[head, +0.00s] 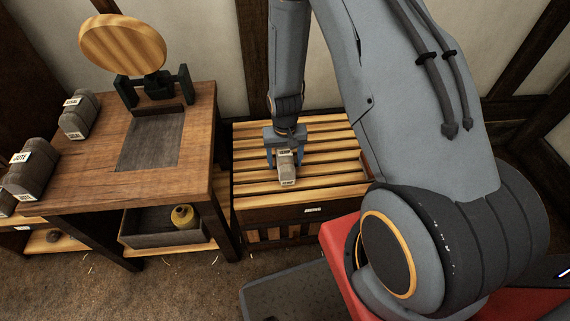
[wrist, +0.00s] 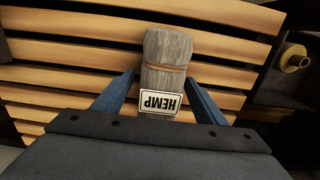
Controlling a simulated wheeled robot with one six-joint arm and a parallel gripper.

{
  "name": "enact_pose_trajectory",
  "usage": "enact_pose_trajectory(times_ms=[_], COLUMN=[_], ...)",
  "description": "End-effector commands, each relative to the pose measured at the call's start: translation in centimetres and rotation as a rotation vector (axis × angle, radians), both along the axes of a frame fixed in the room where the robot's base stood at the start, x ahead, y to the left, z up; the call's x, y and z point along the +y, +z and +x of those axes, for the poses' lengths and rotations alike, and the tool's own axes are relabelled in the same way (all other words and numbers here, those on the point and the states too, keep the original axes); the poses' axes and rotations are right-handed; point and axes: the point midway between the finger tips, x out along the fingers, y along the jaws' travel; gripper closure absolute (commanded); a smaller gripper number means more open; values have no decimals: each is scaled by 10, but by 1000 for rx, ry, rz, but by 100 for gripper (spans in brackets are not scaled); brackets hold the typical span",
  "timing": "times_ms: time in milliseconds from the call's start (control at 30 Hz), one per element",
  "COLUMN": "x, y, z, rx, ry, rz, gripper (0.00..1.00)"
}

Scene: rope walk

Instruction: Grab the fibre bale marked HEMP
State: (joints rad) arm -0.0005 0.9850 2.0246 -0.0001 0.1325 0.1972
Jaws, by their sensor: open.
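The fibre bale marked HEMP (head: 287,172) is a small grey-brown block with a white label. It lies on a slatted wooden crate top (head: 330,150) in the head view. In the wrist view the bale (wrist: 167,62) shows a reddish band, and its HEMP label reads upside down. My gripper (head: 284,160) reaches down over the bale. In the wrist view its blue fingers (wrist: 160,95) stand on either side of the bale, open, with a gap showing at each side. The fingertips' exact depth beside the bale is hard to tell.
A wooden table (head: 190,150) stands to the left, with a JUTE bale (head: 30,172), another labelled bale (head: 80,115) and a round wooden disc on a dark stand (head: 125,45). A yellowish jug (head: 184,216) sits in a tray below. Dark posts and a wall are behind.

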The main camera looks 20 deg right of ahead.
Motion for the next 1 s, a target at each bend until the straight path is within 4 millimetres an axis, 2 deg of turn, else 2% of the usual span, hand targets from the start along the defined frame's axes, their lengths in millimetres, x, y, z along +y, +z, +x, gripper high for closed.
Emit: enact_pose_trajectory(times_ms=[200,500,800,1000], x=[0,0,0,0], y=[0,0,3,24], z=[0,0,0,2], rx=[-1,-1,-1,-4], ry=[0,0,0,0], rz=[0,0,0,0], gripper=[34,85,86,86])
